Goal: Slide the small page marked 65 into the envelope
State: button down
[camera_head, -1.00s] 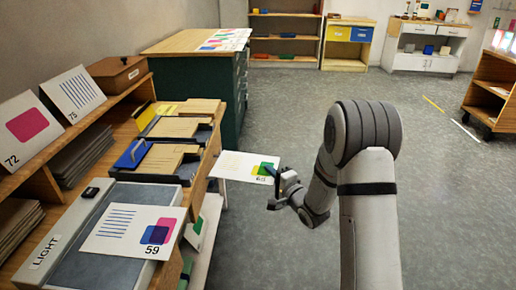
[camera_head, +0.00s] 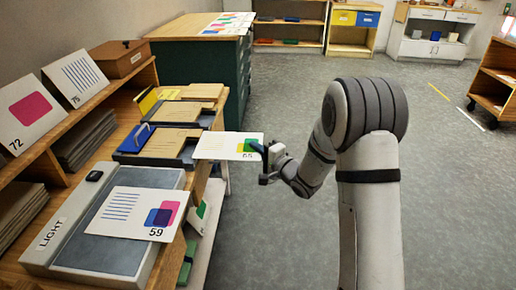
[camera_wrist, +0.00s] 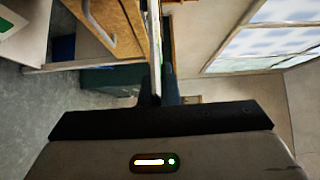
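In the wrist view the page (camera_wrist: 156,45) shows edge-on between the fingers. Two tan, envelope-like pieces lie in dark trays on the bench: one with a blue flap (camera_head: 170,143), one with a yellow flap (camera_head: 176,111). The page's left end overlaps the nearer tray's right edge in the picture; I cannot tell whether they touch.
A light box (camera_head: 120,255) with a page marked 59 (camera_head: 125,205) sits at the front of the bench. Pages marked 72 (camera_head: 30,108) and 75 (camera_head: 77,75) lean on the upper shelf. A green cabinet (camera_head: 205,65) stands behind. The floor (camera_head: 300,100) to the right is open.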

aim_at(211, 146)
jog(key=shift+a+f, duration=0.15)
jog(key=shift+f, duration=0.1)
jog(key=shift+w+a+b, duration=0.15)
jog(key=shift+a+b, duration=0.25)
jog(key=shift+a, duration=3.15)
jog(key=shift+a, duration=0.15)
jog(key=shift+a, duration=1.3)
jog(key=shift+w+a+b, duration=0.1)
jog(key=shift+a+b, duration=0.5)
jog(key=shift+a, duration=1.5)
jog(key=shift+a, duration=0.1)
